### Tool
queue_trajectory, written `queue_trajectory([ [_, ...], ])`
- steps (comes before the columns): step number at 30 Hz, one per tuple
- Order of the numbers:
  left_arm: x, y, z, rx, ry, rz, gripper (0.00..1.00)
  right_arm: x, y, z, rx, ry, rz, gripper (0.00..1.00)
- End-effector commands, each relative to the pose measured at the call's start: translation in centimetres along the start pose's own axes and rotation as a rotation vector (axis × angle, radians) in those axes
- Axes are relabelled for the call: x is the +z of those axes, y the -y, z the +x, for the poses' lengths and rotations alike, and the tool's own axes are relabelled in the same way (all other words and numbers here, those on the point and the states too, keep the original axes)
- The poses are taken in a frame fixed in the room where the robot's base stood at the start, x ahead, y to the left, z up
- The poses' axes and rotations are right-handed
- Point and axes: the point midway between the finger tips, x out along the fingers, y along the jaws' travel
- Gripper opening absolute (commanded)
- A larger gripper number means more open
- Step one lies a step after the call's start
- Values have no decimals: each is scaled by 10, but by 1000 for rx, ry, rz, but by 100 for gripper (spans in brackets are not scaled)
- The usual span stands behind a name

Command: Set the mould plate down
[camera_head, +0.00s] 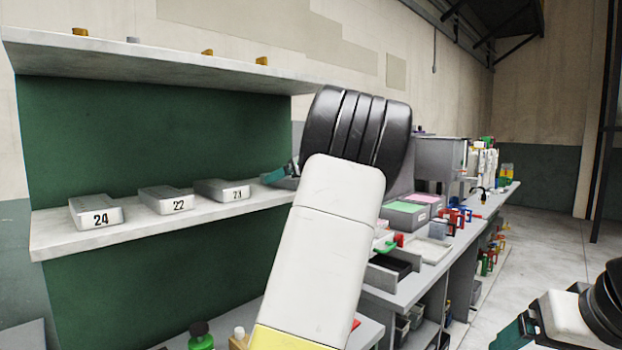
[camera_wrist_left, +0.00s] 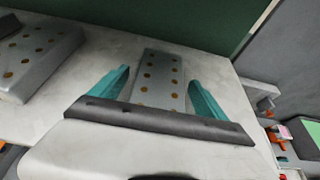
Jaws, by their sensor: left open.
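In the left wrist view a grey mould plate (camera_wrist_left: 158,75) with brass-coloured dots lies on the pale shelf (camera_wrist_left: 110,50). My left gripper (camera_wrist_left: 159,82) is open, with one teal finger on each side of the plate and a gap visible on both sides. In the head view the left gripper (camera_head: 281,172) is at the shelf's right end, mostly hidden behind my arm. Three numbered plates, 24 (camera_head: 97,211), 22 (camera_head: 167,200) and one whose number is hard to read (camera_head: 222,190), lie in a row to its left. My right gripper (camera_head: 513,336) shows only partly at the lower right.
A neighbouring dotted plate (camera_wrist_left: 35,60) lies left of the gripper in the wrist view. An upper shelf (camera_head: 150,62) hangs above the row. A bench with grey bins (camera_head: 405,213), a white tray (camera_head: 431,250) and a black tray (camera_head: 390,267) runs to the right.

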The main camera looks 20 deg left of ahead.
Motion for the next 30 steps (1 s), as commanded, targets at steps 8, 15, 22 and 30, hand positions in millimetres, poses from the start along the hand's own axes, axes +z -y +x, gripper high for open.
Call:
queue_trajectory([
  [8, -1, 2, -53, -8, -2, 0, 85, 0, 0, 0, 0, 0, 0, 85],
  [15, -1, 1, -99, -5, -2, 1, 85, 0, 0, 0, 0, 0, 0, 85],
  [22, 0, 0, -118, -2, 0, 1, 85, 0, 0, 0, 0, 0, 0, 85],
  [30, -1, 0, -119, -1, 0, 1, 85, 0, 0, 0, 0, 0, 0, 85],
])
